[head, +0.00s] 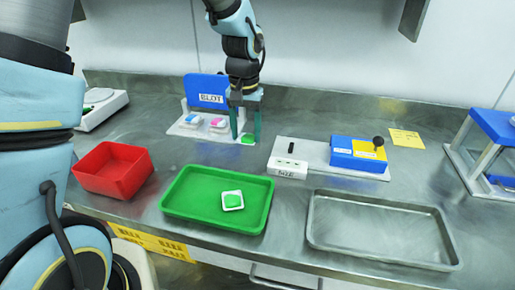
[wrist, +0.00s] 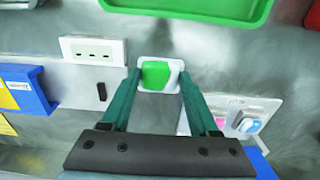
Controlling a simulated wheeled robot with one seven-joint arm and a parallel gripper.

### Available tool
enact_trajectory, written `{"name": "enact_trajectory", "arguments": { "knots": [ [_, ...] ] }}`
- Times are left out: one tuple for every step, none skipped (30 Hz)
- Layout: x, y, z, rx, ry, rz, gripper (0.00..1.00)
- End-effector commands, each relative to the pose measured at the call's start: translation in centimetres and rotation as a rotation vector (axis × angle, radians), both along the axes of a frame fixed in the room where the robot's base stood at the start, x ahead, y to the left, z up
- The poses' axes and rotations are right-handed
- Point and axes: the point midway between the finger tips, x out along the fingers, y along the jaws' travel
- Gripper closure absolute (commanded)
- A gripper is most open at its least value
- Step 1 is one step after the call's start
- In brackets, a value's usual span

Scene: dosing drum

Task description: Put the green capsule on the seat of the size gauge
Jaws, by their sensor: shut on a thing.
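My gripper (wrist: 158,82) is shut on the green capsule (wrist: 156,73), a rounded green piece with a white border, gripped between the two dark green fingertips. In the head view the gripper (head: 246,132) points down, and the capsule (head: 248,139) shows at its tips, low over the bench; I cannot tell whether it touches. The size gauge (head: 288,169), a white block lettered "SIZE" with small slots in its top, is right of and nearer than the gripper. In the wrist view the gauge (wrist: 92,40) is to the left of the capsule, apart from it.
A green tray (head: 171,200) holds another green-and-white piece (head: 232,200). A red bin (head: 112,168) is left, an empty metal tray (head: 380,230) right. A blue board marked "BLOT" (head: 206,88) stands behind blue and pink capsules. A blue-and-yellow block (head: 356,153) with a black knob stands beyond the gauge.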

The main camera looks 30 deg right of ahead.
Motion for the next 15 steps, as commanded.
{"name": "enact_trajectory", "arguments": {
  "knots": [
    [-0.2, 0.1, -0.9, 0.005, 0.006, -0.002, 0.9],
    [-0.2, 0.1, -1.4, 0.005, 0.006, -0.001, 0.9],
    [-0.2, 0.1, -2.1, 0.005, 0.005, -0.001, 0.9],
    [-0.1, 0.1, -2.5, 0.004, 0.004, -0.001, 0.9],
    [-0.1, 0.1, -2.9, 0.003, 0.004, 0.0, 0.9],
    [-0.1, 0.1, -3.4, 0.004, 0.003, 0.0, 0.9],
    [-0.1, 0.1, -3.6, 0.002, 0.002, 0.0, 0.9],
    [-0.1, 0.0, -3.8, 0.001, 0.001, 0.0, 0.9],
    [-0.1, 0.1, -4.2, 0.002, 0.002, 0.0, 0.9],
    [-0.1, 0.1, -4.5, 0.003, 0.004, 0.0, 0.9],
    [-0.1, 0.1, -4.8, 0.003, 0.004, 0.0, 0.9],
    [-0.1, 0.1, -5.5, 0.004, 0.004, 0.0, 0.9],
    [-0.2, 0.1, -5.9, 0.004, 0.004, -0.001, 0.9],
    [-0.1, 0.1, -6.3, 0.003, 0.004, 0.0, 0.9],
    [-0.1, 0.1, -6.9, 0.005, 0.004, 0.0, 0.9]
  ]
}}
